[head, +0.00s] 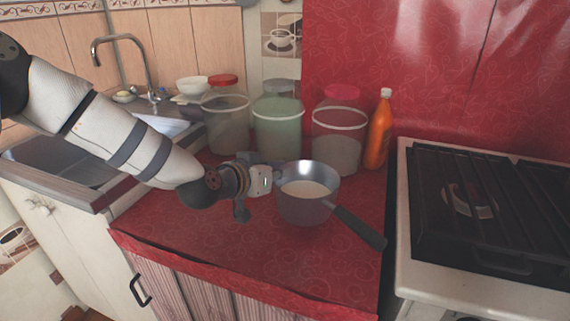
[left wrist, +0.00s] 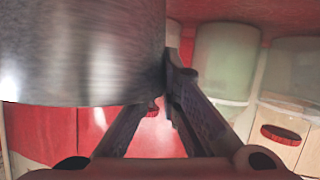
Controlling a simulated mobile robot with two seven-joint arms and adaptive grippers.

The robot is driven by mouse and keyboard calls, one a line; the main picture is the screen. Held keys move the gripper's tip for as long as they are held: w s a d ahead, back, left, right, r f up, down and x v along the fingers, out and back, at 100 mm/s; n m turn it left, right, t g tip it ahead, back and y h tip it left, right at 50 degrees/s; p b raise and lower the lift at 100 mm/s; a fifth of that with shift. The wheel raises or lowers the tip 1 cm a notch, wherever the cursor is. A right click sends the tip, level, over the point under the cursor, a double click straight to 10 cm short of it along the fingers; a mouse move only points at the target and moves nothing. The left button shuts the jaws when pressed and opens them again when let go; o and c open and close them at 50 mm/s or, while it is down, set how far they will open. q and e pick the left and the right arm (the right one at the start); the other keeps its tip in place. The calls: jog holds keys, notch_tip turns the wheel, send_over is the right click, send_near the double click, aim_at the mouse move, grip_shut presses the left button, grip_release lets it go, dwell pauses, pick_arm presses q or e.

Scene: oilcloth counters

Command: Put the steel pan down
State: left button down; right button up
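The steel pan (head: 304,208) is a round grey pan with a long dark handle pointing down to the right. It is over the red counter (head: 215,235), open side up, roughly level. I cannot tell whether its base touches the cloth. My left gripper (head: 277,168) comes in from the left and is closed at the pan's left wall, near the rim. In the left wrist view the pan (left wrist: 80,55) fills the upper left, and my left fingers (left wrist: 167,92) converge at its wall, with one fingertip partly hidden behind it. My right gripper is not in view.
Several lidded jars, including a greenish one (head: 278,122), and an orange bottle (head: 379,130) stand behind the pan. A stove (head: 480,275) is to the right, past the counter's edge. A sink (head: 60,155) is at the left. The front of the counter is clear.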

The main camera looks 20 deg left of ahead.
aim_at(279, 183)
pick_arm(q)
jog(key=shift+w+r, duration=0.15)
jog(key=shift+w, duration=0.15)
jog(key=f, duration=0.2)
jog(key=f+b, duration=0.1)
jog(key=shift+w+a+f, duration=0.15)
jog(key=shift+a+f, duration=0.05)
jog(key=shift+f, duration=0.15)
jog(key=shift+r, duration=0.15)
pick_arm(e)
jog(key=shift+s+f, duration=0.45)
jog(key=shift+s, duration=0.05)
pick_arm(q)
jog(key=c, duration=2.1)
grip_release()
jog(key=shift+f, duration=0.3)
jog(key=o, duration=0.3)
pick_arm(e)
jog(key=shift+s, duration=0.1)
